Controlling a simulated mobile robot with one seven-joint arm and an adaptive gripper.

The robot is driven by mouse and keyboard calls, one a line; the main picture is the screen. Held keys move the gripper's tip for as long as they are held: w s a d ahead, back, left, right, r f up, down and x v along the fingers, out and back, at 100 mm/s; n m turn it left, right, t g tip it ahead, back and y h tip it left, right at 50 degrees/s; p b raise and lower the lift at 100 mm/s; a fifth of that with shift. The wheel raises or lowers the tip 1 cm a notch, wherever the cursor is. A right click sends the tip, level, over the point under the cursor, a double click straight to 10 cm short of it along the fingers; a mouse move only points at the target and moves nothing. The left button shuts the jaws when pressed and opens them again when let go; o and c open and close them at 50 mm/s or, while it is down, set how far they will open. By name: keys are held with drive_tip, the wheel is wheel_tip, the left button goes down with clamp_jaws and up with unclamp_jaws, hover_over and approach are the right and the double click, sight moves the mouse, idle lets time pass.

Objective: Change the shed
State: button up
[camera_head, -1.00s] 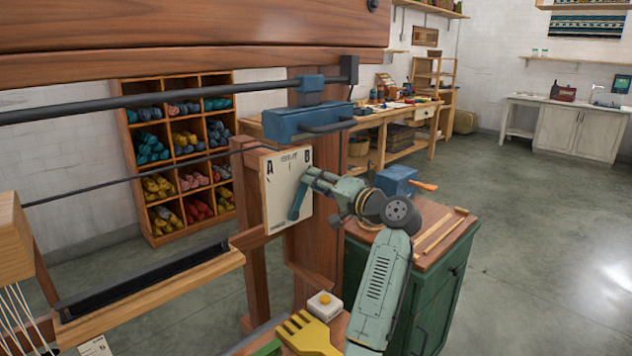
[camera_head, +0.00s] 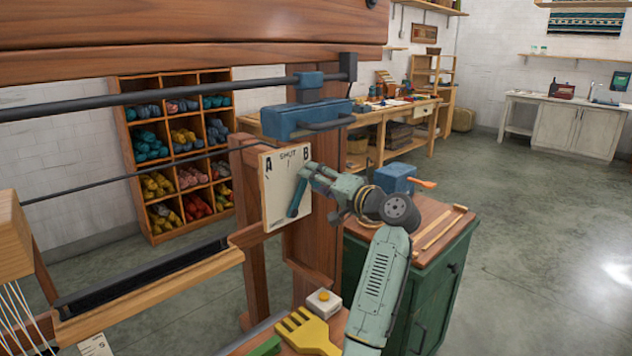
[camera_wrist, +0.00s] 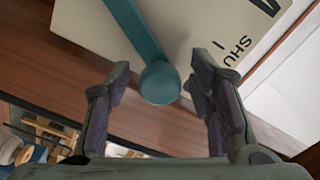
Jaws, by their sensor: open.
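A white panel (camera_head: 274,205) marked A, SHUT and B is fixed to the wooden loom frame. A teal lever (camera_head: 296,199) slants across it, leaning up to the right toward the B side; its upper part is partly hidden by my gripper. My gripper (camera_head: 308,172) is at the panel's right edge. In the wrist view my open gripper (camera_wrist: 160,95) has one finger on each side of the lever's round end (camera_wrist: 160,84), with visible gaps. The panel's SHUT lettering shows there too (camera_wrist: 222,22).
A blue block (camera_head: 318,118) with a handle sits on the rail above the panel. A green cabinet (camera_head: 411,290) stands right of my arm. Wool shelves (camera_head: 152,190) stand behind. Floor at right is clear.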

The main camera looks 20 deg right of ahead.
drive_tip(key=v, duration=1.2)
